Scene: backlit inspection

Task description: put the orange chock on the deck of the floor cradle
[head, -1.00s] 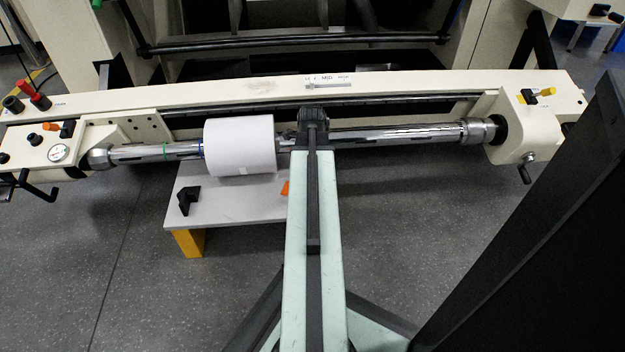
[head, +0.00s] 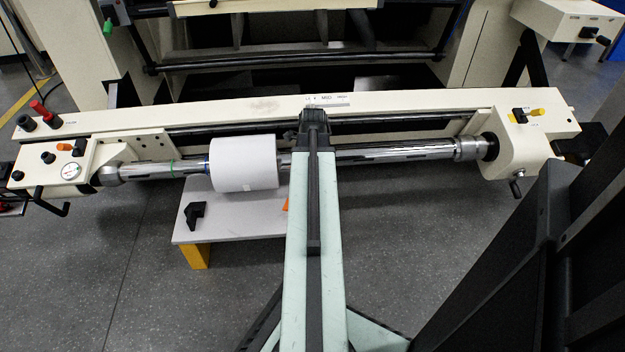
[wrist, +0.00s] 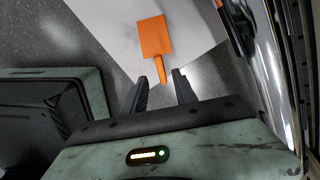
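The orange chock (wrist: 155,37) has a flat paddle and a narrow handle. In the wrist view it shows over the pale deck, its handle pointing towards me. Whether it rests on the deck is unclear. My gripper (wrist: 160,76) is open, with the handle's end between its spread fingertips and a gap on each side. In the head view only a sliver of the orange chock (head: 287,204) shows beside my arm, which hides my gripper. The floor cradle (head: 232,222) has a pale grey deck and a yellow leg, and stands below the shaft.
A black angled block (head: 194,214) sits on the deck's left part. A white roll (head: 244,163) on a chrome shaft (head: 395,153) hangs above the deck. A cream beam (head: 230,112) runs behind it. The shaft also passes close at right in the wrist view (wrist: 270,55).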

